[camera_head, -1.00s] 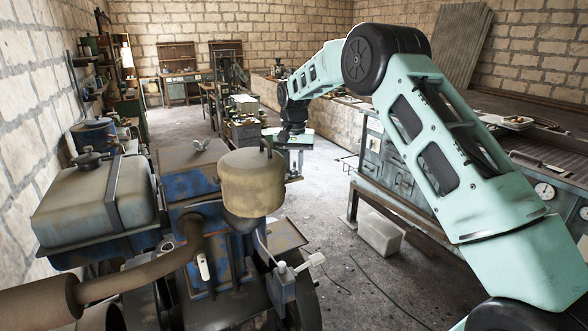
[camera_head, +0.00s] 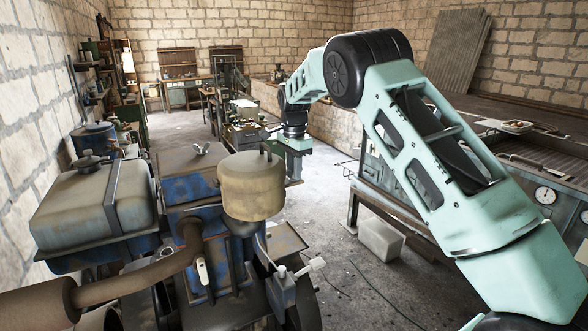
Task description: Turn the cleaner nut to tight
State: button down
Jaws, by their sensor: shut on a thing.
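The beige air cleaner canister (camera_head: 253,190) stands on the right side of the blue engine (camera_head: 203,190). A small dark piece, apparently the cleaner nut (camera_head: 265,151), sticks up from its lid. My gripper (camera_head: 274,148) is at the canister's top right edge, close to that piece. It is shut on the nut, though the fingertips are small and dark and their exact grip is hard to see. The nut's turn angle cannot be read.
A wing nut (camera_head: 201,148) sits on the blue housing left of the canister. The tan fuel tank (camera_head: 95,205) and the exhaust pipe (camera_head: 150,270) are at the left. A workbench (camera_head: 375,170) stands at the right. The floor between bench and engine is mostly clear.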

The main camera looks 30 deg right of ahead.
jog(key=shift+m, duration=0.6)
jog(key=c, duration=1.5)
grip_release()
jog(key=shift+c, duration=0.2)
jog(key=shift+r+b, duration=0.35)
jog(key=shift+r, duration=0.2)
notch_tip(320, 180, up, 16)
jog(key=b, duration=0.2)
jog(key=shift+r, duration=0.2)
